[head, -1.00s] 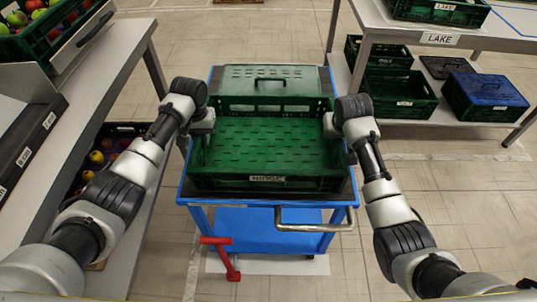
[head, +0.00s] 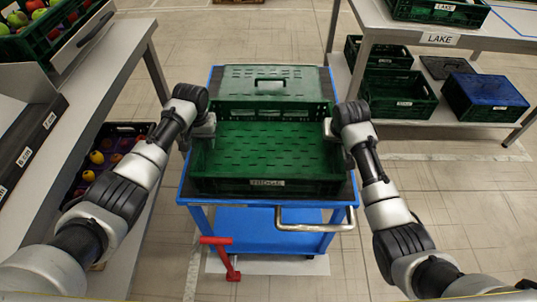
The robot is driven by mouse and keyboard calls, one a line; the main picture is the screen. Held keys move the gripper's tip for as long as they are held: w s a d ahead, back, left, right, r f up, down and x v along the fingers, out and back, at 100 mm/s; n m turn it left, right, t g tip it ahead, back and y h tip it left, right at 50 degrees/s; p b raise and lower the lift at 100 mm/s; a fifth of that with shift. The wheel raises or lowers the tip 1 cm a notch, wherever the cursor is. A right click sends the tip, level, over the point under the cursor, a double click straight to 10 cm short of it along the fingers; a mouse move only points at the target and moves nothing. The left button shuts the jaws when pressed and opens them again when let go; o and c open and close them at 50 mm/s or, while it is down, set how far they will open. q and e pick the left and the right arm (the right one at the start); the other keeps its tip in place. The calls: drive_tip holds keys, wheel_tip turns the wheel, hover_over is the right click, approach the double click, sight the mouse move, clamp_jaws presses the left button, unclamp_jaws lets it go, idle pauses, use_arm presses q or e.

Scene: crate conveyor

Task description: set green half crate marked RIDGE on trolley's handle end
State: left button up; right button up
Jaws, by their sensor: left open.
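The green half crate marked RIDGE (head: 267,187) is empty and rests upright on the near end of the blue trolley (head: 198,193), at the end with the metal handle (head: 318,220). My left gripper (head: 203,130) is at the crate's left side wall and open. My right gripper (head: 331,130) is at the crate's right side wall; its fingers are too hidden to tell open from shut. A closed green lidded crate (head: 270,78) stands behind it on the trolley.
A grey bench (head: 112,75) with fruit crates is at the left. A red lever (head: 221,255) sticks out below the trolley.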

use_arm(q)
wheel_tip(320, 180, up, 11)
drive_tip(key=shift+r, duration=0.45)
use_arm(e)
drive_tip(key=shift+r, duration=0.15)
drive_tip(key=v, duration=1.1)
drive_tip(key=shift+s+r, duration=0.25)
drive_tip(key=shift+r, duration=0.05)
use_arm(q)
drive_tip(key=shift+s, duration=0.1)
use_arm(e)
drive_tip(key=shift+f, duration=0.1)
